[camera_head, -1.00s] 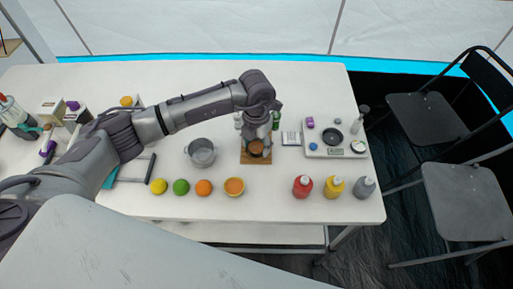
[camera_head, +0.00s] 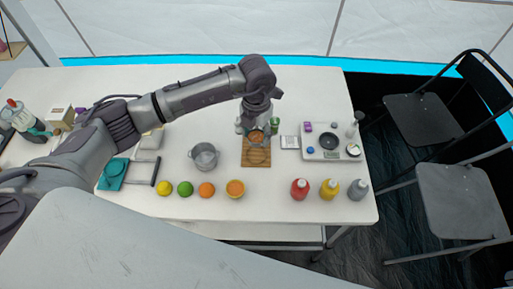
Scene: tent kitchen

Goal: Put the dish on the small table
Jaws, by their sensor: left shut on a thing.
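My left gripper (camera_head: 257,127) reaches down over the long white table from the left. It is shut on a small round brown-orange dish (camera_head: 257,138), at the far end of a wooden board (camera_head: 256,156). The fingers partly hide the dish, and I cannot tell how high it is above the board. I cannot make out a separate small table. My right gripper is not in view.
A grey pot (camera_head: 204,156) stands left of the board. A scale (camera_head: 331,155) and chairs (camera_head: 462,200) are further right.

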